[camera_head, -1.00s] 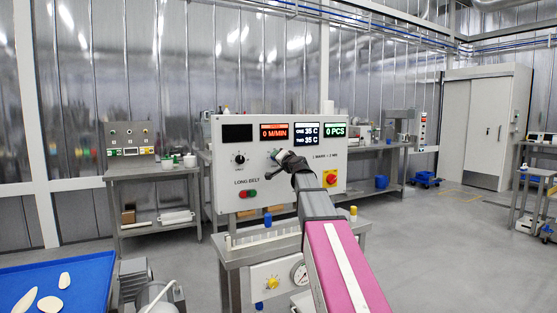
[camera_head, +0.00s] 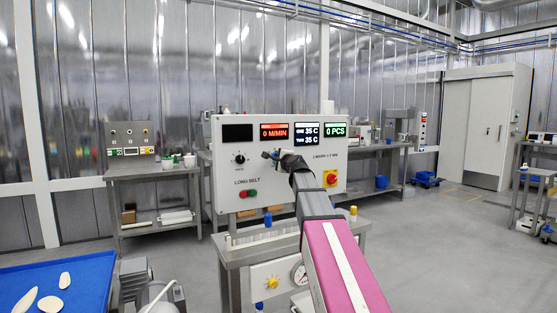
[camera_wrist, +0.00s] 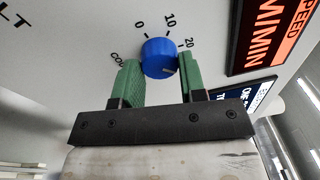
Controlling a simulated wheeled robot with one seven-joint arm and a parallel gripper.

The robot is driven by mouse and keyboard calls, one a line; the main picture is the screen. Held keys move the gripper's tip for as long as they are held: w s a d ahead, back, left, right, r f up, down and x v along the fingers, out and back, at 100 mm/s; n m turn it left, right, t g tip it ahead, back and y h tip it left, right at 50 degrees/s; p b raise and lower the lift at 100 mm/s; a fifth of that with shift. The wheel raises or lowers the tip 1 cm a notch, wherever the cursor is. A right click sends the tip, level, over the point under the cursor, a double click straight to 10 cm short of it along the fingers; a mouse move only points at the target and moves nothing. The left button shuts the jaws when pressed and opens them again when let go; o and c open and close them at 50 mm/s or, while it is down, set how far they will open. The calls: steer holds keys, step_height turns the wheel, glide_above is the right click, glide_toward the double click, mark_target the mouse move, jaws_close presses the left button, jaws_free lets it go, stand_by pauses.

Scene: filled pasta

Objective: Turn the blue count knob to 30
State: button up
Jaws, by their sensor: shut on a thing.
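The blue count knob (camera_wrist: 158,56) sits on the pale panel face in the wrist view. Printed 0, 10 and 20 marks run around its upper side, and part of the word "COUNT" shows at the left. Its white pointer line is at the lower right, past the 20. No 30 mark is visible; that side lies by the right finger. My gripper (camera_wrist: 158,62) has green fingers on both sides of the knob and is shut on it.
The control panel (camera_head: 222,165) carries a black knob (camera_head: 239,159), green and red buttons, and a red-and-yellow switch (camera_head: 330,178) close to my arm. Its displays read 0 M/MIN, 35 C and 0 PCS. A blue tray (camera_head: 85,278) stands at lower left.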

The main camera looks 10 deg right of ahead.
steer(key=shift+m, duration=0.6)
steer(key=o, duration=0.9)
steer(key=shift+o, duration=0.2)
steer(key=shift+s, duration=0.1)
steer(key=v, duration=1)
steer(key=shift+s, duration=0.4)
